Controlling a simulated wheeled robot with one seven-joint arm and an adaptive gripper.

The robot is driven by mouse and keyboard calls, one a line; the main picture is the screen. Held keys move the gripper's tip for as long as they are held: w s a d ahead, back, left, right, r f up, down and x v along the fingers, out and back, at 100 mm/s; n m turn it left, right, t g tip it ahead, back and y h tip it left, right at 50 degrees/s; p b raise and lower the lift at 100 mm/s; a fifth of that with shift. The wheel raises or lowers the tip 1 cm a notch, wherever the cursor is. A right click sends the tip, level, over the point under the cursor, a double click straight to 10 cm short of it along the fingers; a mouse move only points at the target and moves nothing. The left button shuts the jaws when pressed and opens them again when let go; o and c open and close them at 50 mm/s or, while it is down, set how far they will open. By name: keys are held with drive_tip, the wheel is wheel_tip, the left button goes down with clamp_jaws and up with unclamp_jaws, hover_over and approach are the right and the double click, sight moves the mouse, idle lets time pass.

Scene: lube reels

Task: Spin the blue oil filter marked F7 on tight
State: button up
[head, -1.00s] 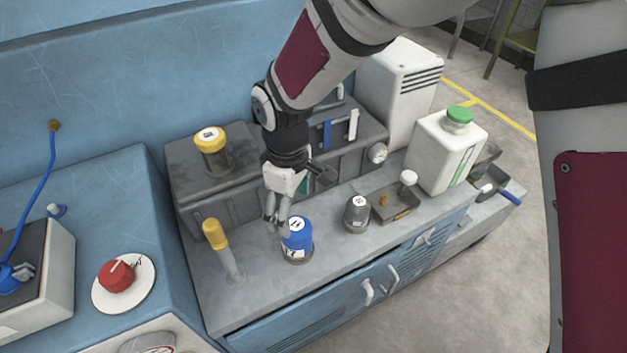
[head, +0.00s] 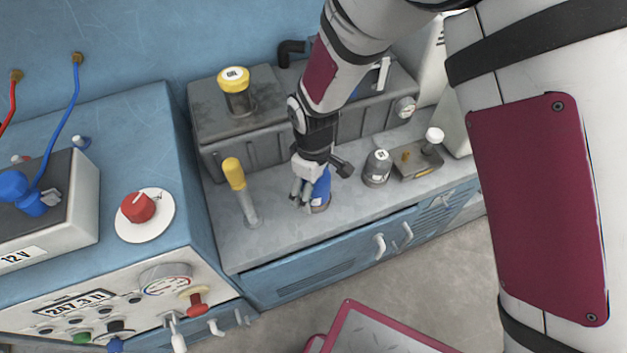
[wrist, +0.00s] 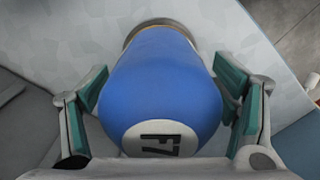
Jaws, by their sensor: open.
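The blue oil filter (head: 322,187) stands on the grey bench top, partly hidden behind my gripper in the head view. In the wrist view the filter (wrist: 160,85) fills the middle, with a white label marked F7 on its near end. A metal ring shows at its far end. My gripper (head: 308,198) is open at the filter. In the wrist view its two green-padded fingers (wrist: 160,112) stand on either side of the filter. A gap shows between the right pad and the filter; the left pad is very close, and I cannot tell whether it touches.
A yellow-handled tool (head: 240,190) stands left of the filter. A grey filter (head: 377,168) and a small tray (head: 418,160) are to the right. A grey engine block with a yellow cap (head: 234,78) is behind. A red knob (head: 138,207) is on the left cabinet.

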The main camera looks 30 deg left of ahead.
drive_tip(key=shift+c, duration=0.2)
drive_tip(key=c, duration=1.4)
drive_tip(key=m+p, duration=0.1)
drive_tip(key=m, duration=0.2)
drive_tip(key=shift+m, duration=1.1)
drive_tip(key=shift+p, duration=0.4)
drive_tip(key=shift+m+p, duration=0.3)
drive_tip(key=shift+m, duration=0.4)
drive_tip(key=m+p, duration=0.1)
drive_tip(key=m, duration=0.1)
drive_tip(key=shift+d+m, duration=0.1)
drive_tip(key=shift+m, duration=0.3)
drive_tip(key=shift+w+m, duration=0.15)
drive_tip(key=shift+m, duration=0.35)
